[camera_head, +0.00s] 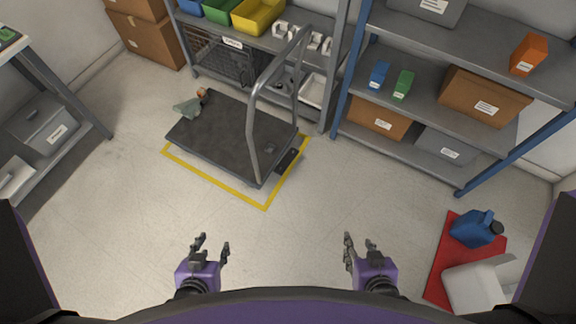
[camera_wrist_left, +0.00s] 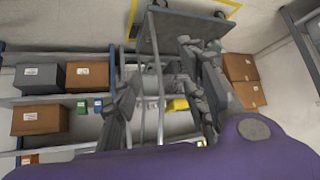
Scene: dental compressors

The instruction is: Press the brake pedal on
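A platform cart (camera_head: 215,138) with a dark flat deck and a grey tubular handle (camera_head: 252,115) stands on the floor inside a yellow outline. A small black part (camera_head: 287,160), which looks like the brake pedal, sticks out low at the cart's right end, beside the handle. My left gripper (camera_head: 212,243) is open and empty, well short of the cart. My right gripper (camera_head: 360,242) is open and empty, apart from everything.
Shelving with bins (camera_head: 257,14) stands behind the cart, and a blue-post shelf (camera_head: 440,110) with boxes stands at right. A red mat (camera_head: 437,283) with a blue jug (camera_head: 474,229) and a white container lies at lower right. The floor between me and the cart is clear.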

